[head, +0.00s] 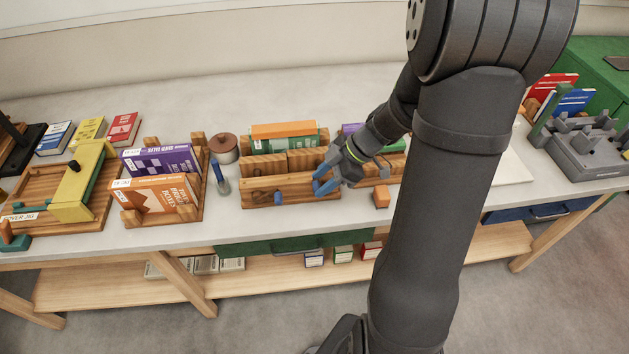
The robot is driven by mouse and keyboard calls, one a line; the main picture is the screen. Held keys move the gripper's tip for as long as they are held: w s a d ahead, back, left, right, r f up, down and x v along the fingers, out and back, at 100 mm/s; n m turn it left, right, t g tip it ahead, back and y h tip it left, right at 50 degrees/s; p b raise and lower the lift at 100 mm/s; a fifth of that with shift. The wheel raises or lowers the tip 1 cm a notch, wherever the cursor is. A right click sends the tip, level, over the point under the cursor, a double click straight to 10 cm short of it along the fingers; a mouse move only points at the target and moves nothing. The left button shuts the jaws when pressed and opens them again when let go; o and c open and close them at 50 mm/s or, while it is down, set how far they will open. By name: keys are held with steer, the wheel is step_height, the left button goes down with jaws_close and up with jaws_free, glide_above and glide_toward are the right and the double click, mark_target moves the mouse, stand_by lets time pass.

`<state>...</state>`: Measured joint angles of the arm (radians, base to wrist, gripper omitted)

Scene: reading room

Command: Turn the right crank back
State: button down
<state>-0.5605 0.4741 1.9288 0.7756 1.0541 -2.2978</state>
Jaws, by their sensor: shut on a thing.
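A wooden double press (290,187) stands near the middle of the table, with an orange and a green book (284,136) in its back part. On its front, the left crank (277,196) shows a dark hub and a blue handle pointing to the right and down. My gripper (321,180) is at the right end of the press front, its blue-tipped fingers shut on the right crank. The right crank is mostly hidden by the fingers, so its angle cannot be told.
An orange block (381,197) lies just right of my gripper, near the table's front edge. A blue-handled tool (219,178) and a brown round jar (224,148) stand left of the press. A wooden rack (157,217) holds purple and orange books. My arm hides part of the table's right side.

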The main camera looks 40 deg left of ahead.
steer(key=d+g+y, duration=0.1)
steer(key=w+d+g+y, duration=0.1)
steer(key=g, duration=0.1)
steer(key=w+d+f+g+y, duration=0.1)
steer(key=y, duration=0.1)
steer(key=shift+d+g, duration=0.1)
steer(key=shift+g, duration=0.2)
stand_by(0.4)
steer(key=c, duration=1)
jaws_free()
steer(key=shift+r, duration=0.1)
steer(key=shift+c, duration=0.2)
steer(key=shift+w, duration=0.15)
steer(key=v, duration=1.7)
steer(key=shift+d, duration=0.25)
steer(key=shift+r, duration=0.1)
